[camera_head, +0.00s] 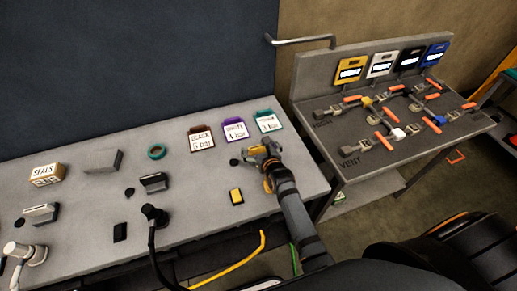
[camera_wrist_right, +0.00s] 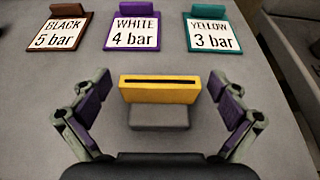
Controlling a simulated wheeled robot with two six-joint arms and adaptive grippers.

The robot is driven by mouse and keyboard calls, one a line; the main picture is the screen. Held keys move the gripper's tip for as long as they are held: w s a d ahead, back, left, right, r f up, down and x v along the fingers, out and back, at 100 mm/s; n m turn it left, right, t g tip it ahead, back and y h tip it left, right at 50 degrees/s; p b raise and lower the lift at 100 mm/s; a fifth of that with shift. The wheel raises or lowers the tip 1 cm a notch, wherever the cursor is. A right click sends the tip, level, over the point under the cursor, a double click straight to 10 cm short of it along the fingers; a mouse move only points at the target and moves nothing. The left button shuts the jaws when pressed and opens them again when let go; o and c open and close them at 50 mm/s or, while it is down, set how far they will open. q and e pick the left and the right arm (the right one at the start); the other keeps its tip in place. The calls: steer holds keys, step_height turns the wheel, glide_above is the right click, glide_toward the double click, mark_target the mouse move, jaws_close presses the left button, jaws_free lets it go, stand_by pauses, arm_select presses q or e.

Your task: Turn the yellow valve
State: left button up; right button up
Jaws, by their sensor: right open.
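The yellow valve (camera_head: 367,102) is a small yellow body with orange handles, on the sloped panel at the right in the head view. My right gripper (camera_head: 258,152) is over the grey bench, left of that panel and well apart from the valve. In the right wrist view its fingers (camera_wrist_right: 162,108) are open, with a slotted yellow block (camera_wrist_right: 160,90) on a grey base between them. Gaps show on both sides of the block, and nothing is gripped. My left gripper is not in view.
Tags reading black 5 bar (camera_head: 202,137), white 4 bar (camera_head: 235,129) and yellow 3 bar (camera_head: 268,121) stand behind my right gripper. The panel (camera_head: 345,163) carries several other valves. A seals box (camera_head: 46,174) and a green ring (camera_head: 157,152) sit farther left.

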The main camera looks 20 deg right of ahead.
steer(key=c, duration=1.2)
steer(key=shift+o, duration=0.2)
